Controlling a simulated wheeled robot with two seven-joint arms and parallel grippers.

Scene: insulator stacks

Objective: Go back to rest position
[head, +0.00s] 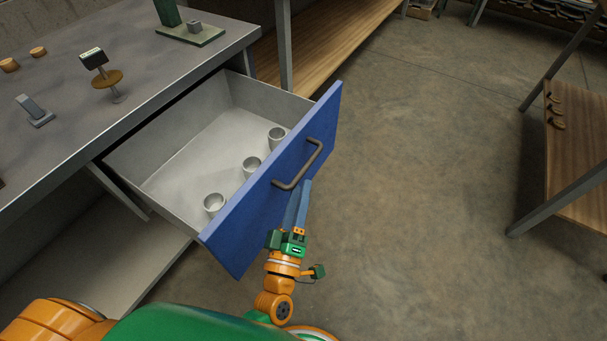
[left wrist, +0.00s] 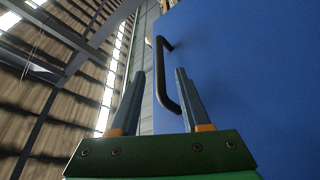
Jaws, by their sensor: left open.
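My left gripper (head: 302,184) is at the front of the blue drawer (head: 259,215), close to its dark bar handle (head: 303,165). Its two grey-blue fingers point up towards the handle and are apart, with nothing gripped. In the left wrist view, the gripper (left wrist: 158,75) shows its fingers spread, with the handle (left wrist: 159,62) seen in the gap between them, against the blue drawer front (left wrist: 250,70). I cannot tell whether a finger touches the handle. My right gripper is not in view.
The drawer stands pulled out, with three small metal cups (head: 251,165) inside. The grey worktop (head: 60,100) above carries several small items. A wooden-shelved rack (head: 580,140) stands at the right. The concrete floor (head: 430,150) between is clear.

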